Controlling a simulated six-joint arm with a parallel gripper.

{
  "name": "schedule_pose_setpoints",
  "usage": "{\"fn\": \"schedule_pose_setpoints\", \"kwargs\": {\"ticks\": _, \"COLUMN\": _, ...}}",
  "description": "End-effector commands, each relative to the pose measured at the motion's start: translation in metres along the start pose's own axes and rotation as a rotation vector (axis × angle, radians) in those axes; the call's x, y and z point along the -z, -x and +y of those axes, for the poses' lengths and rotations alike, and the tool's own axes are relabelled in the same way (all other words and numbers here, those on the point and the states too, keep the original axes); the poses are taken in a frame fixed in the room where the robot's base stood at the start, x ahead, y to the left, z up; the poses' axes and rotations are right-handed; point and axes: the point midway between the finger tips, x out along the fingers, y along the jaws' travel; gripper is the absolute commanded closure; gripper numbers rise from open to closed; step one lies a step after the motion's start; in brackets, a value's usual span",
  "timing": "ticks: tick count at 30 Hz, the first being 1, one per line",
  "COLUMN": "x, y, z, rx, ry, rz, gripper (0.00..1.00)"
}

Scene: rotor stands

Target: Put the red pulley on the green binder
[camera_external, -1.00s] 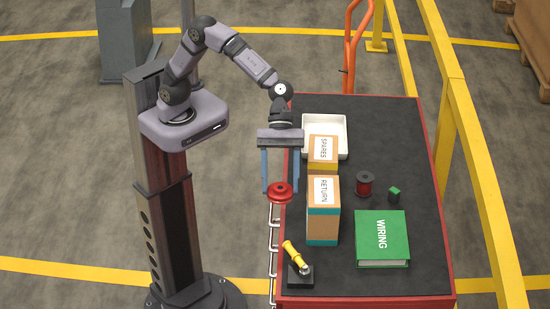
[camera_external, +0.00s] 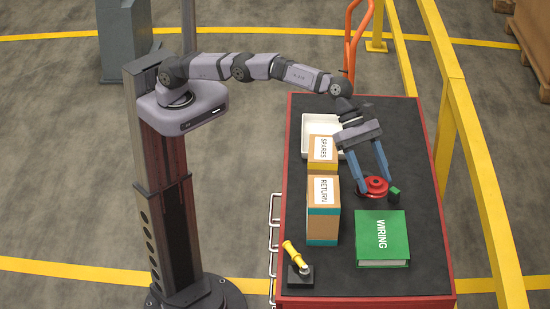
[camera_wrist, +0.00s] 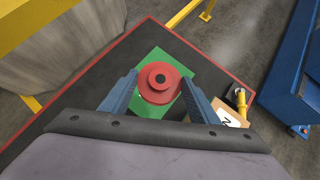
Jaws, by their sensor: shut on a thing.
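The red pulley (camera_external: 375,188) is a round flanged wheel between my fingers. My gripper (camera_external: 376,184) is shut on it and holds it in the air over the table. The green binder (camera_external: 382,240), marked WIRING, lies flat on the table and appears below the pulley in the external view. In the wrist view, the pulley (camera_wrist: 158,83) sits between the fingertips and covers the middle of the binder (camera_wrist: 157,54). The height of the pulley above the binder is hard to tell.
A small green block (camera_external: 394,193) appears beside the pulley. The RETURN box (camera_external: 323,222) and SPARES box (camera_external: 322,150) stand left of the binder. A white tray (camera_external: 309,124) is behind them. The binder's top is bare.

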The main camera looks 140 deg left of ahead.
Motion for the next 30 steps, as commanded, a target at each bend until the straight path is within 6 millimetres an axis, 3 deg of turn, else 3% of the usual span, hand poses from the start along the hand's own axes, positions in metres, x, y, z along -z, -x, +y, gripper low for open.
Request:
{"fn": "schedule_pose_setpoints", "kwargs": {"ticks": 3, "x": 0.007, "y": -0.011, "z": 0.018, "rx": -0.028, "ry": 0.026, "rz": -0.004, "gripper": 0.81}}
{"fn": "schedule_pose_setpoints", "kwargs": {"ticks": 10, "x": 0.017, "y": -0.023, "z": 0.033, "rx": -0.055, "ry": 0.054, "rz": -0.008, "gripper": 0.81}}
{"fn": "schedule_pose_setpoints", "kwargs": {"ticks": 17, "x": 0.021, "y": -0.026, "z": 0.036, "rx": -0.06, "ry": 0.059, "rz": -0.009, "gripper": 0.81}}
{"fn": "schedule_pose_setpoints", "kwargs": {"ticks": 30, "x": 0.049, "y": -0.055, "z": 0.035, "rx": -0.059, "ry": 0.058, "rz": -0.009, "gripper": 0.81}}
